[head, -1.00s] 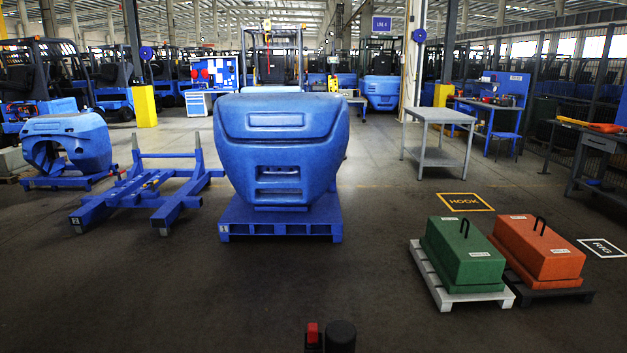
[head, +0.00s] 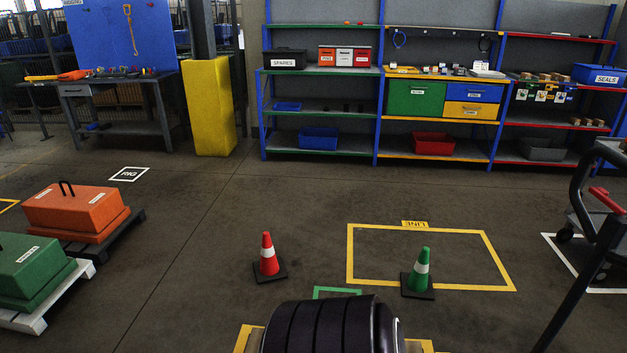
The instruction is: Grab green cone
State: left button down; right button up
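The green cone (head: 422,268) with a white band stands upright on a dark square base. It is on the floor at the front edge of a yellow outlined rectangle (head: 483,233), right of the view's centre. A red cone (head: 267,258) with a white band stands upright to its left, apart from it. Neither of my grippers shows in the head view. A dark ribbed cylinder (head: 325,328) at the bottom centre covers part of the floor in front of the cones.
Green (head: 25,262) and orange (head: 78,210) weights sit on pallets at the left. A yellow post guard (head: 208,108) and shelving (head: 318,112) stand at the back. A dark-framed cart (head: 585,205) is at the right. Open floor lies between the pallets and the red cone.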

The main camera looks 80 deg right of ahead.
aim_at(418, 283)
jog(key=z, duration=4.1)
jog(key=k+l+z, duration=0.1)
jog(key=z, duration=2.05)
jog(key=i+l, duration=0.15)
jog(key=l, duration=0.25)
jog(key=i+l+z, duration=0.1)
jog(key=l, duration=0.35)
jog(key=i+l, duration=0.3)
jog(key=i+l+z, duration=0.1)
jog(key=l, duration=0.4)
jog(key=i+u, duration=0.25)
jog(key=i, duration=0.3)
jog(key=i+l+u, duration=0.25)
jog(key=i, duration=0.3)
jog(key=i+l+u, duration=0.15)
jog(key=i+u, duration=0.15)
jog(key=i, duration=0.25)
jog(key=i+j+u, duration=0.2)
jog(key=u, duration=0.2)
jog(key=i+u, duration=0.8)
jog(key=i+l+u, duration=0.1)
jog(key=i+u, duration=0.3)
jog(key=i+l+u, duration=0.2)
jog(key=u, duration=0.2)
jog(key=i+j+u, duration=0.15)
jog(key=i+u, duration=0.15)
jog(key=i, duration=0.7)
jog(key=i+u, duration=0.3)
jog(key=i, duration=0.65)
